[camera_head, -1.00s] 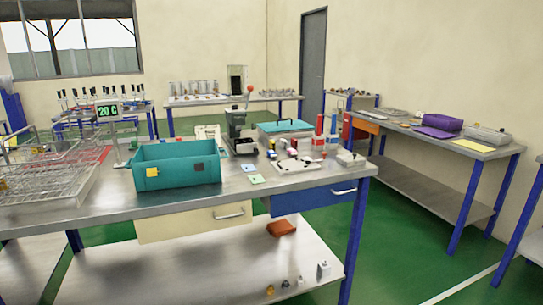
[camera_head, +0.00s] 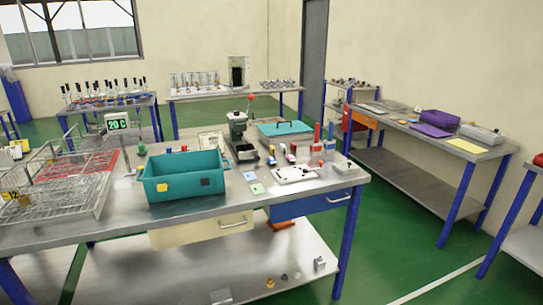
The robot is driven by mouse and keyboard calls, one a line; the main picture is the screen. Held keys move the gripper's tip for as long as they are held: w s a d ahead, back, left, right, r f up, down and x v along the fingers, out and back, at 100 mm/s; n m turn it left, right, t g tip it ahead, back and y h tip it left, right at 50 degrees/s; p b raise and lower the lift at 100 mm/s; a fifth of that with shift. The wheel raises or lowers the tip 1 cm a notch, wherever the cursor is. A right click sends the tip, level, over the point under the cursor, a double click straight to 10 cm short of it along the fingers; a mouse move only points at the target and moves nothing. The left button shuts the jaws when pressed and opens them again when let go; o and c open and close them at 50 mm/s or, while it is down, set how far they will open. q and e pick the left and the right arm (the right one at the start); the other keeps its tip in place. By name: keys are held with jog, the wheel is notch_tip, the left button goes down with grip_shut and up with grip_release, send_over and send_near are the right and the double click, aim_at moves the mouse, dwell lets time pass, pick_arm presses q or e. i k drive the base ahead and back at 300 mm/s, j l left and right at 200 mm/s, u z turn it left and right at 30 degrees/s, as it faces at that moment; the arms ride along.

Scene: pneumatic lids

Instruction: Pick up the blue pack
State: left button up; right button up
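No pack is clear enough to name as the blue pack for certain. A small upright blue item (camera_head: 331,132) stands at the right part of the steel workbench (camera_head: 130,221), next to a red upright one (camera_head: 317,134). Several small coloured pieces lie to its left, too small to tell apart. Neither of my grippers is in the view.
A teal bin (camera_head: 183,186) stands mid-bench, with wire baskets (camera_head: 60,195) to its left. A grey press (camera_head: 238,135) and a teal-lidded tray (camera_head: 285,129) are behind. Two cards (camera_head: 250,176) lie right of the bin. Green floor is clear right of the bench.

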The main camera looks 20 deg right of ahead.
aim_at(270, 161)
jog(key=i+l+u, duration=0.2)
jog(key=i+l, duration=0.65)
jog(key=i+l+u, duration=0.25)
jog(key=i+l, duration=0.55)
jog(key=l, duration=0.15)
